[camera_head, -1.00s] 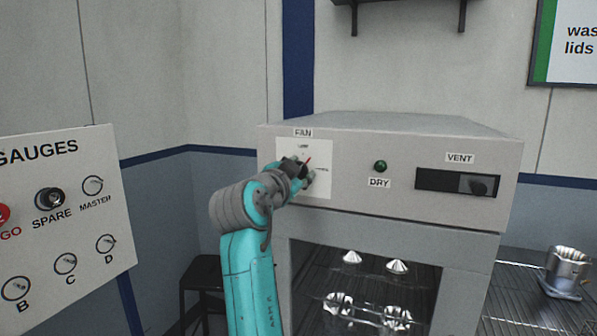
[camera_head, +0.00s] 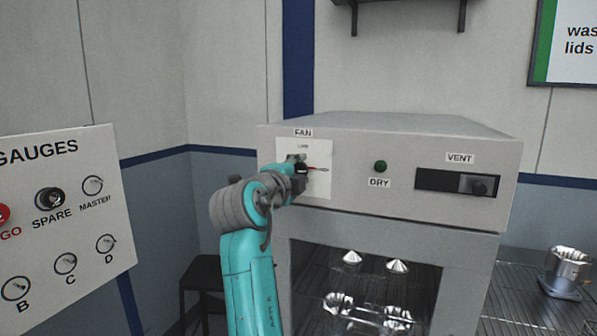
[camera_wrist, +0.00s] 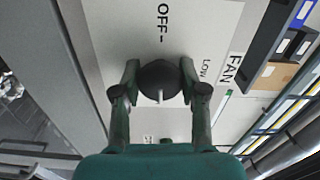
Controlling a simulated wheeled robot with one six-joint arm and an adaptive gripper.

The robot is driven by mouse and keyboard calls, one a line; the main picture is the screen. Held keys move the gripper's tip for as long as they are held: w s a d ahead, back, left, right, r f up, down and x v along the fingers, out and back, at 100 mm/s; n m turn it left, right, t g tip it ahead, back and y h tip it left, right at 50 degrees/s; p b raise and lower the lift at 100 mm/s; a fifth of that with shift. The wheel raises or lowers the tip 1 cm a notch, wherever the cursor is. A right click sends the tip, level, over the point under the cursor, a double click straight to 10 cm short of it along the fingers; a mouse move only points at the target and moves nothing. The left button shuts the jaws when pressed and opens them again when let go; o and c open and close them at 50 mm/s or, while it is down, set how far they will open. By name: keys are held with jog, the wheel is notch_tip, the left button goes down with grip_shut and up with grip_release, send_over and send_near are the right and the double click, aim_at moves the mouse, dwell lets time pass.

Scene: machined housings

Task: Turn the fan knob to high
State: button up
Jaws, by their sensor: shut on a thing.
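The fan knob (camera_wrist: 158,80) is dark and round and sits on a white plate (camera_head: 320,188) under the FAN label (camera_head: 303,133). My gripper (camera_wrist: 160,72) is shut on the knob, one finger on each side in the wrist view. In the head view my gripper (camera_head: 300,166) covers most of the knob. In the wrist view, OFF and Low marks show on the plate; the mark at the bottom is mostly hidden by my gripper.
The grey cabinet also has a green DRY light (camera_head: 380,166) and a VENT slider (camera_head: 478,187) to the right. A gauges board (camera_head: 60,215) stands at left. A metal housing (camera_head: 566,270) is on the wire rack at right.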

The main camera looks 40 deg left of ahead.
jog(key=shift+f+m, duration=0.1)
jog(key=shift+m, duration=0.4)
jog(key=o, duration=1.2)
jog(key=shift+c, duration=0.2)
jog(key=v, duration=1.2)
